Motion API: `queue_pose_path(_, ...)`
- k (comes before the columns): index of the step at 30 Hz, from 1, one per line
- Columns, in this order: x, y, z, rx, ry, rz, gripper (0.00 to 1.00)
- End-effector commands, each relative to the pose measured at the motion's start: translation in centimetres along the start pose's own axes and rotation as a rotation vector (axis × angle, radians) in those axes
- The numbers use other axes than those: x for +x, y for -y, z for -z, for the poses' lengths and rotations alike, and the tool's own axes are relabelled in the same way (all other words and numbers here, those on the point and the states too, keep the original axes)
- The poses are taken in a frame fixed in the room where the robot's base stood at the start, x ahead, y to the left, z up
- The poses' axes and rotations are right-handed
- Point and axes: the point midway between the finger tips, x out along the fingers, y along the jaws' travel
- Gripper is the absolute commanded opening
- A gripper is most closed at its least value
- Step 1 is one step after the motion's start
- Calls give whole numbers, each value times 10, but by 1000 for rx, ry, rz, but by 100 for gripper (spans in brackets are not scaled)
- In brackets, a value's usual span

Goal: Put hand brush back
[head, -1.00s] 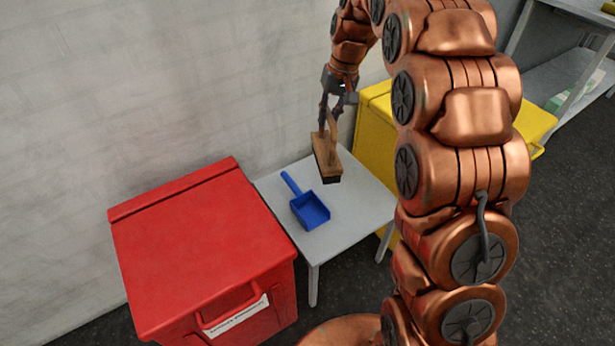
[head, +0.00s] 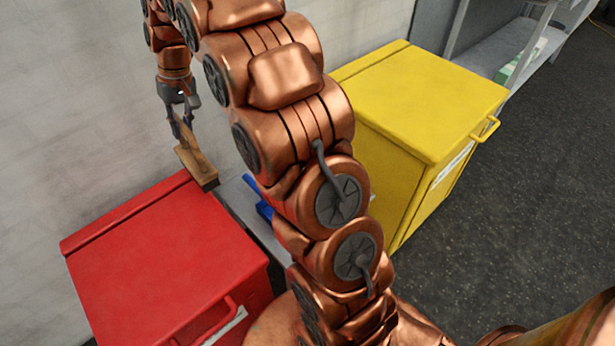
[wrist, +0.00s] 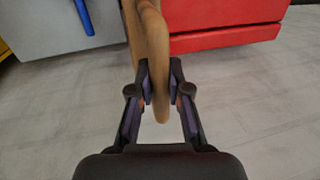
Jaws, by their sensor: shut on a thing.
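The hand brush (head: 197,163) has a wooden body and handle and dark bristles below. My gripper (head: 179,122) is shut on its handle and holds it in the air, near the back edge of the red bin in the head view. In the wrist view my gripper's fingers (wrist: 159,84) pinch the wooden handle (wrist: 151,42) from both sides. The blue dustpan (head: 262,208) lies on the small grey table (head: 240,197), mostly hidden behind my arm. The dustpan's blue handle also shows in the wrist view (wrist: 84,17).
A red lidded bin (head: 165,265) stands left of the table, and a yellow lidded bin (head: 420,100) stands right of it. A white wall (head: 80,110) is close behind. A shelf (head: 500,50) stands at the back right. Dark floor (head: 530,190) is open at the right.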

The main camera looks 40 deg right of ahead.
Motion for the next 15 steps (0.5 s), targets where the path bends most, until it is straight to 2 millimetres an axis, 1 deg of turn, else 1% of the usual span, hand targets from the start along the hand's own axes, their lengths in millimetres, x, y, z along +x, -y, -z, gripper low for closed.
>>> queue_pose_path(1,3,-10,-2,22,-6,0,0)
queue_pose_path(5,13,-39,-10,84,-16,0,0)
queue_pose_path(8,22,-66,-19,145,-29,-1,0)
queue_pose_path(14,43,-130,-48,292,-60,-1,0)
queue_pose_path(15,48,-142,-56,324,-63,0,0)
